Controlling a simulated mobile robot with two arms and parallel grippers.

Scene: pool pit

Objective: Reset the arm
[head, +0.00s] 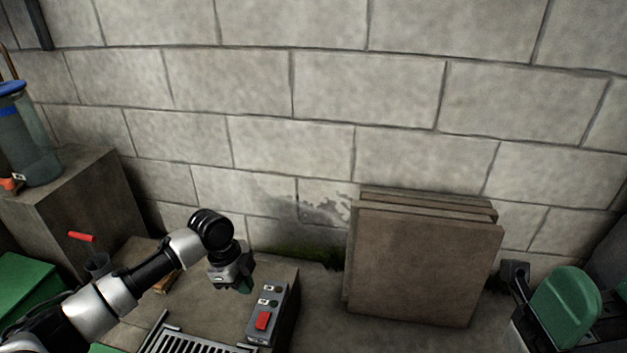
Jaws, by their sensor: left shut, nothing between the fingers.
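My left arm comes in from the lower left, reaches over a brown stone-like surface (133,262) and bends down at the wrist. My left gripper (244,287) points downward at the end of it. Its fingers are small and dark, shut, with nothing visible between them. It hangs just to the left of a grey control box (281,297) with a red rocker switch. I cannot tell whether the fingertips touch the surface. My right gripper does not show.
A dark slotted grate (190,344) lies below the gripper. Brown slabs (425,262) lean against the block wall (370,90). A blue-topped cylinder (30,145) stands on a ledge at left. A green rounded housing (565,306) is at lower right.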

